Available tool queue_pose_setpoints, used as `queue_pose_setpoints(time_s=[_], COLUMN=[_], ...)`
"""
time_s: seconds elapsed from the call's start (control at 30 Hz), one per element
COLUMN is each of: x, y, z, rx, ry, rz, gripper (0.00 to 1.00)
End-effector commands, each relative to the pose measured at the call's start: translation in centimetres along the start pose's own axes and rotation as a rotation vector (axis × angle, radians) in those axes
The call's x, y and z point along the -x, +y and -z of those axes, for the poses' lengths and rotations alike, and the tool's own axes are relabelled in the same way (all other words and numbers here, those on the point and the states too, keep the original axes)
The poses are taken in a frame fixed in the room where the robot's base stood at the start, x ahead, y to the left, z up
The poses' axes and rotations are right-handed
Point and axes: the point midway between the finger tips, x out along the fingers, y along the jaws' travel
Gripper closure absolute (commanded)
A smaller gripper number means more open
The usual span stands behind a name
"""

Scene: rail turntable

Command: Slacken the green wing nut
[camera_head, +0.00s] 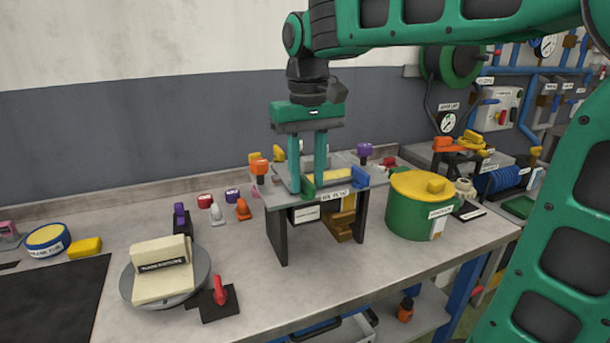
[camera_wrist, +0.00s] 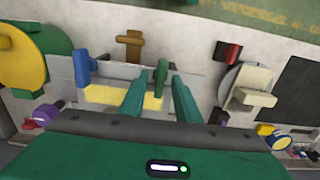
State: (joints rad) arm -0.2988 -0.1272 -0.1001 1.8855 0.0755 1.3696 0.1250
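The green wing nut (camera_head: 309,188) stands at the front left corner of a grey raised stand (camera_head: 283,200) on the bench. It also shows upright in the wrist view (camera_wrist: 160,80). My gripper (camera_head: 308,180) points down over the stand, its two green fingers apart. In the wrist view the fingertips (camera_wrist: 163,76) lie on either side of the green wing nut; whether they touch it I cannot tell. A blue wing nut (camera_head: 360,178) stands at the stand's front right corner. A yellow bar (camera_head: 332,176) lies between the two.
A green pot with a yellow lid (camera_head: 410,212) stands close on the right. A round turntable with a cream block (camera_head: 162,268) and a red-handled lever (camera_head: 219,292) are at the left.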

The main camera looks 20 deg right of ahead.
Motion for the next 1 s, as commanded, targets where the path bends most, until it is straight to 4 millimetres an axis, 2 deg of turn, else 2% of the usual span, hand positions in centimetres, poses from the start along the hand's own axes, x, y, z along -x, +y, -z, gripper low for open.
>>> queue_pose_setpoints(time_s=[0.2,0.33,0.73,1.0], x=[-0.03,-0.02,0.0,0.01], y=[0.0,0.0,0.03,0.08], z=[0.0,0.0,0.01,0.01], rx=[0.0,0.0,0.038,0.198], ry=[0.0,0.0,0.0,0.0], rz=[0.0,0.0,0.0,0.0], gripper=[0.7,1.0,1.0,1.0])
